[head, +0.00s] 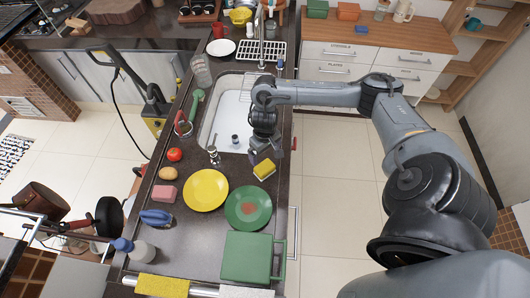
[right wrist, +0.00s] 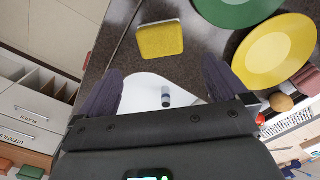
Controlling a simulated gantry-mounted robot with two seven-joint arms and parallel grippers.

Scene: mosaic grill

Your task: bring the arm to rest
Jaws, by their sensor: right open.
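My right arm comes in from the right of the head view. Its gripper (head: 268,154) points down over the near right part of the white sink (head: 232,108). In the right wrist view the two dark fingers of the gripper (right wrist: 161,82) are wide apart with nothing between them. A yellow sponge (head: 264,169) lies on the dark counter just in front of the gripper. It also shows beyond the fingertips in the right wrist view (right wrist: 160,40). My left gripper is in neither view.
A yellow plate (head: 205,190), a green plate (head: 248,207) and a green box-like item (head: 247,257) sit on the near counter. Tiled floor (head: 330,190) lies open right of the counter.

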